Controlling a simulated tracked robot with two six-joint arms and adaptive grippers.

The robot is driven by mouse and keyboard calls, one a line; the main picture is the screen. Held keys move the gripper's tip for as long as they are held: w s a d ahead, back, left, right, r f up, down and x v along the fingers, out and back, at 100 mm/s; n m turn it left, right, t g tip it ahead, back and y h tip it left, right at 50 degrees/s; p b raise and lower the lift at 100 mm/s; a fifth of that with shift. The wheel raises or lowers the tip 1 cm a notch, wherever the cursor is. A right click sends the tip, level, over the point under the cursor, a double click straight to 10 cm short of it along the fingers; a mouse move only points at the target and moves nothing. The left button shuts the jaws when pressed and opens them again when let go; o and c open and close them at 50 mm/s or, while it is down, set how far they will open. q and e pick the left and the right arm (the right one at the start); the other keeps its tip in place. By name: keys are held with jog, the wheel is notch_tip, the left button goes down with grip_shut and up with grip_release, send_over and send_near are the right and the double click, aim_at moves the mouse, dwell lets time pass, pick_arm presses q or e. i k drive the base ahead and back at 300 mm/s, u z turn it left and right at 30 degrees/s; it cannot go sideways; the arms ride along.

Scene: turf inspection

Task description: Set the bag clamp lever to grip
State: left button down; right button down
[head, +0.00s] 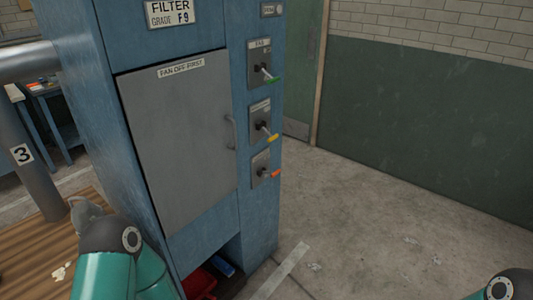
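A blue filter cabinet (102,95) stands left of centre. Its narrow right-hand strip carries three small lever plates, one above another. All three handles point right and somewhat down. The plate labels are too small to read surely, so I cannot tell which is the bag clamp lever. Parts of my arms show at the lower left and the lower right corner, apart from the levers. I see neither gripper's fingers.
A grey door (180,140) labelled "FAN OFF FIRST" has a handle (231,132) on its right. A red bin (199,283) and a blue item (224,264) sit in the opening below. A grey pipe marked 3 (28,170) stands at left. The concrete floor (365,225) at right is clear.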

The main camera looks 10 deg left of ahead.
aim_at(267, 132)
jog(key=z, duration=0.4)
jog(key=i, duration=1.9)
jog(key=u, duration=0.6)
jog(key=k, duration=0.9)
jog(key=u, duration=0.15)
jog(key=i, duration=0.9)
jog(key=z, duration=0.05)
